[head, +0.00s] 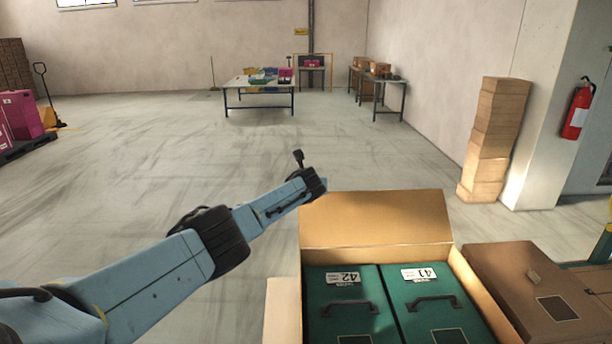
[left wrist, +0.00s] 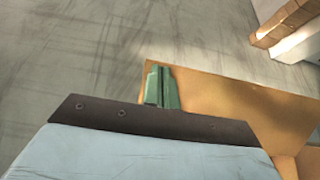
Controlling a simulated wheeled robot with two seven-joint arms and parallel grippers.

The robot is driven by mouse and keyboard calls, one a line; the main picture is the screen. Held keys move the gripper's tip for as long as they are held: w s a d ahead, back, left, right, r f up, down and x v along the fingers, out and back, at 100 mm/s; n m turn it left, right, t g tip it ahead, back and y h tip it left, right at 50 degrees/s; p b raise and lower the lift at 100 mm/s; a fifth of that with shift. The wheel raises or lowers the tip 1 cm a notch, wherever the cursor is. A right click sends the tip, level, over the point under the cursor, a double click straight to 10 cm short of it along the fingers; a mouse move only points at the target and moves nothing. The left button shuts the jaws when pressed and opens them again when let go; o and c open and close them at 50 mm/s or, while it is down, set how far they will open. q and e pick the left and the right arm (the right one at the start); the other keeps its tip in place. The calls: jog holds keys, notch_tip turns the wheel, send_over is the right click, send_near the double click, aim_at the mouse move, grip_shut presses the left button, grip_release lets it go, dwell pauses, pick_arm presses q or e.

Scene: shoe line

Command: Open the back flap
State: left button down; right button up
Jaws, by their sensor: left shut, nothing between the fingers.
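An open cardboard box (head: 478,292) is at the bottom of the head view, with two green shoe boxes inside, labelled 42 (head: 325,308) and 41 (head: 430,280). Its back flap (head: 375,220) is raised at the far edge, off the box's opening. My left arm reaches in from the left, its wrist at the flap's upper left corner; the fingers are hidden in the head view. In the left wrist view, the green fingers of my left gripper (left wrist: 161,88) are shut and empty beside the tan flap (left wrist: 235,100); I cannot tell if they touch. My right gripper is out of view.
A left flap (head: 283,312) sticks out from the box. A closed brown box (head: 510,285) stands close on the right. A stack of cartons (head: 492,135) and a fire extinguisher (head: 578,110) are farther right. The floor behind the box is clear.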

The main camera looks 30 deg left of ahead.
pick_arm(q)
jog(key=p+v, duration=0.3)
jog(key=v, duration=0.7)
jog(key=shift+s, duration=0.1)
